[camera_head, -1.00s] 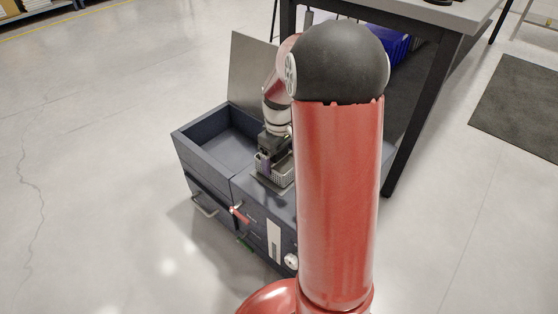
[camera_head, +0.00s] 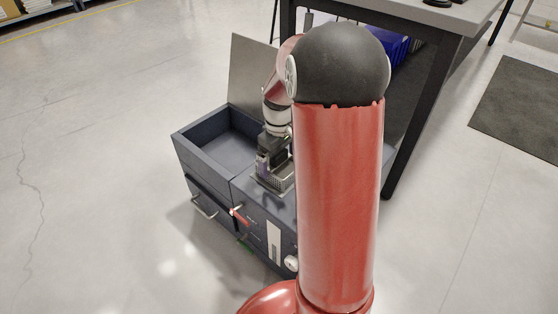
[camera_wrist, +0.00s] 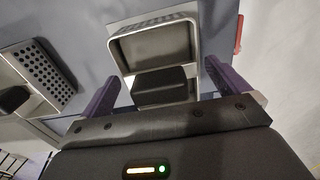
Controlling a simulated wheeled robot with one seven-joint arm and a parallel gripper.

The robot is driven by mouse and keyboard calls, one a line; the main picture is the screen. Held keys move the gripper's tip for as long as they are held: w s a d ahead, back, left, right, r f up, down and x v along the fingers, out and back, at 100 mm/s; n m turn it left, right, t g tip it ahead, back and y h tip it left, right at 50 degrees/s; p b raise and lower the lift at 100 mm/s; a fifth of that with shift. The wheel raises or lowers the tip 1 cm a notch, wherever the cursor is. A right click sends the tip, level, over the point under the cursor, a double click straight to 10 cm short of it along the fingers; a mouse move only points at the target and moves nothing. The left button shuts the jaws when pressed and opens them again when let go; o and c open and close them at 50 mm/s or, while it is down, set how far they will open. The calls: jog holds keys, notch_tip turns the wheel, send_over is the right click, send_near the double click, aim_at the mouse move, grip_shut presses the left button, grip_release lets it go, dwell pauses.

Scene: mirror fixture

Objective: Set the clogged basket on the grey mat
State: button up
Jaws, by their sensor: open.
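A small grey basket (camera_head: 277,181) sits on the cabinet top in the head view, on what looks like a flat grey mat (camera_head: 259,186); my red arm partly hides both. In the wrist view the basket (camera_wrist: 154,43) is a rectangular metal-rimmed box, with a dark block (camera_wrist: 160,86) showing at its near side. My gripper (camera_wrist: 168,84) is open. Its purple fingers stand on either side of the basket, with gaps visible. In the head view my gripper (camera_head: 266,165) is right at the basket.
An open, empty bin (camera_head: 228,145) adjoins the basket's surface, with an upright grey panel (camera_head: 252,73) behind. A red handle (camera_head: 238,213) is on the cabinet front. The wrist view shows a perforated metal piece (camera_wrist: 47,72) at left. A table leg (camera_head: 412,125) stands at right.

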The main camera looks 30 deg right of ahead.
notch_tip(320, 180, up, 10)
jog(key=shift+r+p, duration=0.25)
jog(key=shift+p, duration=0.55)
jog(key=s+a+r+m+t, duration=0.2)
jog(key=s+a+r, duration=0.1)
jog(key=s+a, duration=0.4)
jog(key=s+a+r+m+t, duration=0.2)
jog(key=s+a, duration=0.4)
jog(key=s, duration=0.7)
jog(key=shift+a+r+t, duration=0.35)
jog(key=shift+r+t, duration=0.4)
jog(key=shift+t, duration=0.05)
jog(key=shift+s, duration=0.1)
